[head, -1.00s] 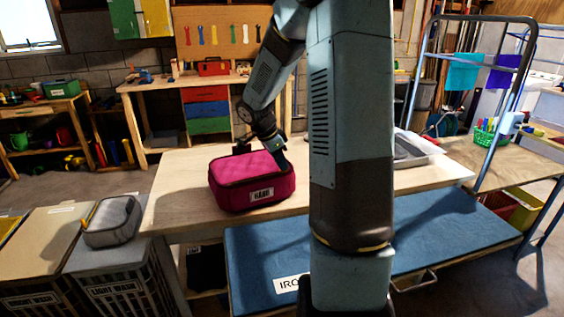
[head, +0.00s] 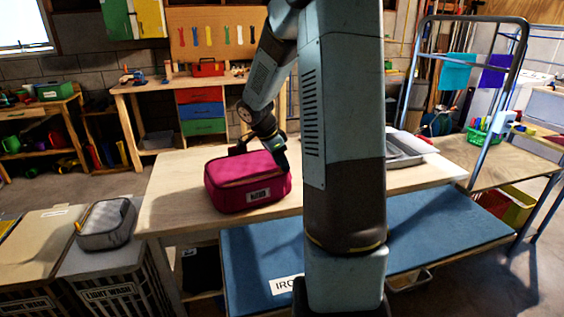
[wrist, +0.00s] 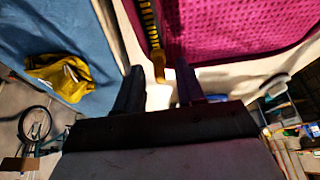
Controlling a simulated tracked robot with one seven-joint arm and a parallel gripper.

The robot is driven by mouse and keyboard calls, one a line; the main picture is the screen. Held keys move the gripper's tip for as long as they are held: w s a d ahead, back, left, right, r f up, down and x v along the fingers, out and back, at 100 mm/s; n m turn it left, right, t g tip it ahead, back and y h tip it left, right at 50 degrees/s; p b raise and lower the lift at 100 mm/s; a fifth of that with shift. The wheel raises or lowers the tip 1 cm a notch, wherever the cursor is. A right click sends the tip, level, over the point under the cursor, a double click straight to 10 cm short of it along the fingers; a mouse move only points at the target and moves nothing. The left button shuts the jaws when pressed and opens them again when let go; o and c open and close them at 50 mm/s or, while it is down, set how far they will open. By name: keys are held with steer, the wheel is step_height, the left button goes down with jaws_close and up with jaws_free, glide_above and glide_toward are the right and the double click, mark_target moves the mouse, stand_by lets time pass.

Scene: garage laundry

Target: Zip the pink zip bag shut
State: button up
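The pink zip bag (head: 246,181) sits upright on the wooden table, with a small label on its front side. In the wrist view its pink quilted face (wrist: 235,30) fills the upper right. A dark zip track with yellow teeth (wrist: 149,22) runs along the bag's edge there, ending at a small brass-coloured pull (wrist: 160,68). My gripper (head: 283,167) is at the bag's right end. In the wrist view my gripper (wrist: 158,88) is open, with the pull showing between the fingertips and a gap on both sides. Most of the zip line is hidden in the head view.
The wooden table (head: 176,190) has free room left of the bag. A grey tray (head: 407,150) lies to the right, behind my arm. A blue ironing surface (head: 440,235) is in front and lower. A grey pouch (head: 105,225) lies on a hamper at left.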

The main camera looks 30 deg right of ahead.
steer(key=v, duration=1.3)
steer(key=shift+r, duration=0.35)
steer(key=shift+a, duration=0.1)
steer(key=s+a+r+n+t+y, duration=0.1)
steer(key=s+a+n+t, duration=0.1)
steer(key=s+a+n, duration=0.2)
steer(key=s+a+r+n+t+y, duration=0.2)
steer(key=s+a+n, duration=0.3)
steer(key=s, duration=0.8)
steer(key=s+a+r+n+t+y, duration=0.1)
steer(key=s+a+r+n+t, duration=0.1)
steer(key=s+a+n, duration=0.3)
steer(key=shift+s+n+y, duration=0.3)
steer(key=shift+s+n, duration=1.5)
steer(key=shift+n, duration=0.8)
